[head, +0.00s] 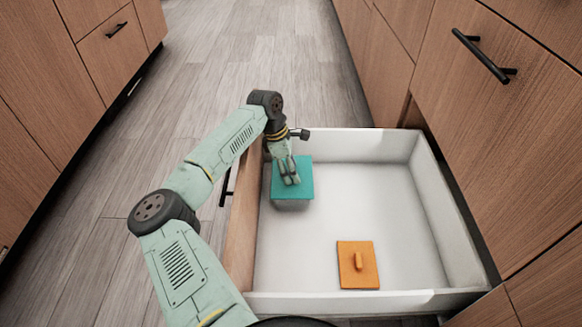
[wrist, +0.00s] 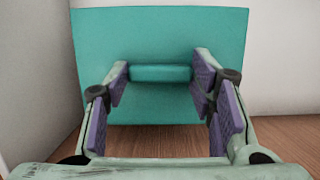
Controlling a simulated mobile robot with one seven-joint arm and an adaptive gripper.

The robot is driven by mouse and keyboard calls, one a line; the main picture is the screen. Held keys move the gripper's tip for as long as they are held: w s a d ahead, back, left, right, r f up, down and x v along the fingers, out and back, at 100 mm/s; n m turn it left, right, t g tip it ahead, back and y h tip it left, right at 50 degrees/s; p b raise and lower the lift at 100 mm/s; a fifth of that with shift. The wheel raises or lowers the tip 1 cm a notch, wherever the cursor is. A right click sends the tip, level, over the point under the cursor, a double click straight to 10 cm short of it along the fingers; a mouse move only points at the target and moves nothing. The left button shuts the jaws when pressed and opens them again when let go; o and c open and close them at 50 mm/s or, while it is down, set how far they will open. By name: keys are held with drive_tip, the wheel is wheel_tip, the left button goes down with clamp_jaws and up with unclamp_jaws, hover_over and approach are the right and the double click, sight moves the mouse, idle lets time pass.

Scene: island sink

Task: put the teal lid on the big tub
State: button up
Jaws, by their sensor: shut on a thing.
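The teal lid (head: 305,180) is a flat square plate at the left back of the open drawer. My gripper (head: 290,178) is shut on the lid's raised bar handle. In the wrist view, the two fingers of my gripper (wrist: 160,76) press on the ends of the handle, and the teal lid (wrist: 160,35) fills the upper middle. A grey patch shows just below the lid's near edge in the head view; I cannot tell whether it is shadow or the side of a tub. No big tub is clearly visible.
An orange lid (head: 345,272) with a knob lies at the front of the white drawer (head: 400,215). The drawer's middle and right floor are bare. Its white walls and wooden front (head: 243,220) surround the space. Wooden cabinets with black handles stand on both sides.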

idle(0.3)
drive_tip(key=o, duration=1.1)
drive_tip(key=shift+o, duration=0.7)
drive_tip(key=o, duration=0.4)
drive_tip(key=shift+r, duration=0.15)
drive_tip(key=shift+r+p, duration=2.45)
drive_tip(key=shift+r, duration=0.9)
